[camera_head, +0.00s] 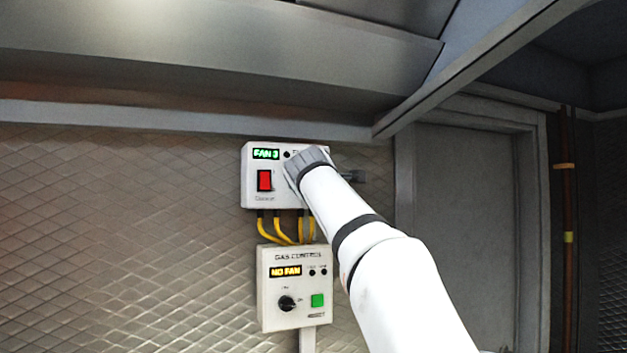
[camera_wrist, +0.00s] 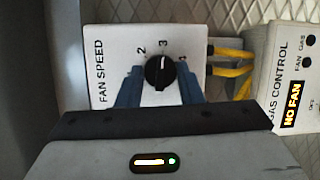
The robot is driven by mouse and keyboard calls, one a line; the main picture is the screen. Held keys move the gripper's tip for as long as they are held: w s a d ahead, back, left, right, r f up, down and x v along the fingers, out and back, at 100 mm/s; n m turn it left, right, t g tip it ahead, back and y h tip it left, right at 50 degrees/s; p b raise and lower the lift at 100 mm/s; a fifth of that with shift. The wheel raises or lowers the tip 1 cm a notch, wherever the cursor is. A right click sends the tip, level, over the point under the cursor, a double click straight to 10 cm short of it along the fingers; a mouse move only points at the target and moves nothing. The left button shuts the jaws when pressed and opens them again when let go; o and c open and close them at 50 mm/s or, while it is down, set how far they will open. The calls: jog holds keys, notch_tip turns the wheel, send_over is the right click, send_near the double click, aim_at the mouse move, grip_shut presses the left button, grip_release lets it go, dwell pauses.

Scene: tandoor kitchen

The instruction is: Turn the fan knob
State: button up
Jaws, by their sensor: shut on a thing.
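The black fan knob (camera_wrist: 160,73) sits on a white panel marked FAN SPEED (camera_wrist: 107,50) in the wrist view. The numbers 2 and 3 show around the knob, and its white pointer line is near the 3. My gripper (camera_wrist: 160,84) has its two blue fingers on either side of the knob, shut on it. In the head view, the white fan box (camera_head: 250,190) has a green display reading FAN 3 (camera_head: 266,154) and a red switch (camera_head: 264,180). My arm hides the knob there.
A gas control box (camera_head: 288,318) below shows NO FAN in amber, with a black knob (camera_head: 286,303) and a green button (camera_head: 317,300). Yellow cables (camera_head: 282,232) join the boxes. A metal hood (camera_head: 200,45) overhangs the tiled wall. A door (camera_head: 465,220) is at right.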

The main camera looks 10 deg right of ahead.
jog(key=shift+m, duration=0.3)
dwell(0.4)
jog(key=o, duration=1)
jog(key=s+b, duration=0.1)
jog(key=s, duration=0.1)
jog(key=s+a+b, duration=0.1)
jog(key=s, duration=0.2)
jog(key=s+b, duration=0.1)
jog(key=s, duration=0.1)
jog(key=shift+s+a+r, duration=0.2)
jog(key=shift+s, duration=0.15)
